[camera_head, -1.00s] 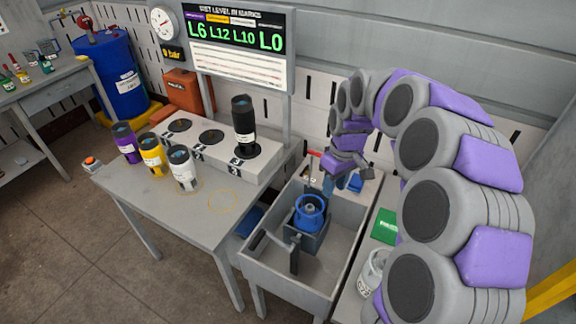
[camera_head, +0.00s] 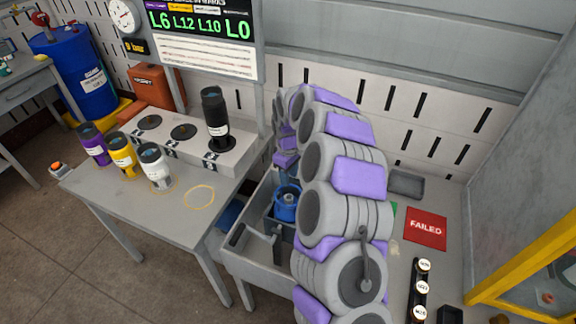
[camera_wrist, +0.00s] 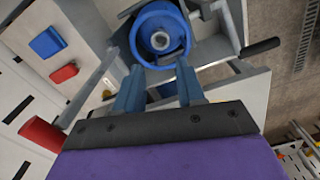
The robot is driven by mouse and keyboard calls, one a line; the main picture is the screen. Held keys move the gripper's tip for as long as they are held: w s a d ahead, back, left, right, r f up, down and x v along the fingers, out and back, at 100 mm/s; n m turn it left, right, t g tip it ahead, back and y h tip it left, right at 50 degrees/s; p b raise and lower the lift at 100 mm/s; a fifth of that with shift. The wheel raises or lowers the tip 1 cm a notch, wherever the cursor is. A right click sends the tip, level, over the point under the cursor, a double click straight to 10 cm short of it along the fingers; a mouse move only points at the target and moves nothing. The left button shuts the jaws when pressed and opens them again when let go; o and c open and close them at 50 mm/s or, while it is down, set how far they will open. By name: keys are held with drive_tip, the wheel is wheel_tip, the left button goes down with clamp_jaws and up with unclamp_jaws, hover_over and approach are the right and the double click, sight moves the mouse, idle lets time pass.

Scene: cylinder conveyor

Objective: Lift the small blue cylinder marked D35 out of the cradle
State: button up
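The small blue cylinder (camera_head: 287,205) stands upright in the grey cradle (camera_head: 274,230) inside the metal trough. In the wrist view I look down on the cylinder (camera_wrist: 139,38), with its round top and grey centre. Its D35 mark cannot be read. My gripper (camera_wrist: 159,67) is open. Its two blue fingers are spread, with their tips at the near edge of the cylinder and not closed around it. Whether they touch it is unclear. In the head view my arm hides part of the trough and most of the gripper.
A dark handle (camera_wrist: 262,47) sticks out beside the cradle. The trough wall (camera_head: 262,272) surrounds it. Left is a table (camera_head: 130,200) with purple, yellow and white-grey canisters. A red FAILED mat (camera_head: 426,228) and a black rack (camera_head: 419,290) lie to the right.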

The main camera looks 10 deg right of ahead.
sight(289, 195)
wheel_tip(289, 195, down, 11)
drive_tip(key=shift+b, duration=0.75)
drive_tip(key=shift+c, duration=0.2)
clamp_jaws()
idle(0.6)
